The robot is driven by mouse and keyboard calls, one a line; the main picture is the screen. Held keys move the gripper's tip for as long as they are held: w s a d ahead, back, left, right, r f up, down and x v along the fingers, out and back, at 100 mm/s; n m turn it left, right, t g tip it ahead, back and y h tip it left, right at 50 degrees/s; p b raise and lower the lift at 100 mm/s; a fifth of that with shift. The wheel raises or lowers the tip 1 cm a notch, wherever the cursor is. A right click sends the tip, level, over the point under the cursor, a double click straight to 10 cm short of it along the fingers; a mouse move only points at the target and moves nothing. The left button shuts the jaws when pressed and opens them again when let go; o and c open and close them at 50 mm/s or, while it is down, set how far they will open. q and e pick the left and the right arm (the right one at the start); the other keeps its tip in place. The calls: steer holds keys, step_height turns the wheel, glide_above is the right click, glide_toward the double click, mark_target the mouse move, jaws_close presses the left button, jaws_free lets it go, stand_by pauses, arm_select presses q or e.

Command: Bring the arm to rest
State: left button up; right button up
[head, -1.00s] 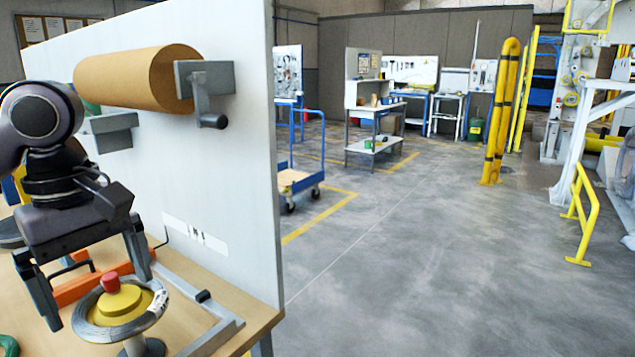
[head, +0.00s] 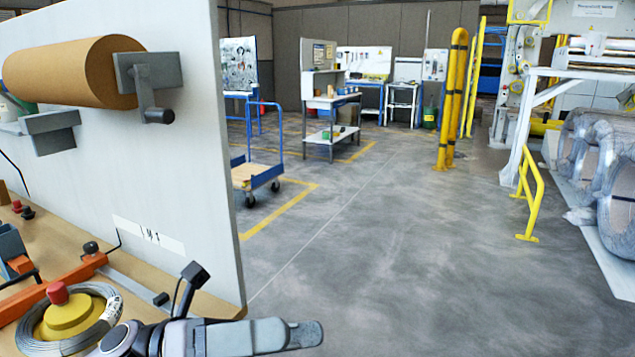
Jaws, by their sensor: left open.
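My left gripper (head: 290,335) shows at the bottom edge, stretched to the right and seen side-on, with its fingers overlapping. It is open, and nothing shows held in it. Part of my left arm (head: 125,340) comes in low, just right of the wire coil (head: 105,305). The coil sits around a yellow hub (head: 68,318) with a red knob (head: 57,293) on top. My right gripper is not in view.
A blue cart (head: 255,170) stands beyond. The grey floor (head: 400,260) at right is open.

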arm_select(q)
steer(key=w+a+f+n+t+y, duration=0.2)
steer(key=a+f+n+t+y, duration=0.25)
steer(key=n, duration=0.55)
steer(key=w+a+f+n+t+y, duration=0.1)
steer(key=w+f+n+t+y, duration=0.2)
steer(key=f+n+t, duration=0.45)
steer(key=w+a+f+n+t+y, duration=0.3)
steer(key=n+t, duration=0.4)
steer(key=n, duration=0.6)
steer(key=s+a+f+n+g+y, duration=0.3)
steer(key=s+f+n, duration=0.3)
steer(key=f, duration=0.5)
steer(key=s+a+f+n+g+y, duration=0.3)
steer(key=s+a+f+n+y, duration=0.2)
steer(key=s+f, duration=0.4)
step_height(320, 180, down, 4)
steer(key=shift+s+r+n+g+y, duration=0.25)
steer(key=shift+n+y, duration=0.2)
steer(key=shift+n, duration=0.3)
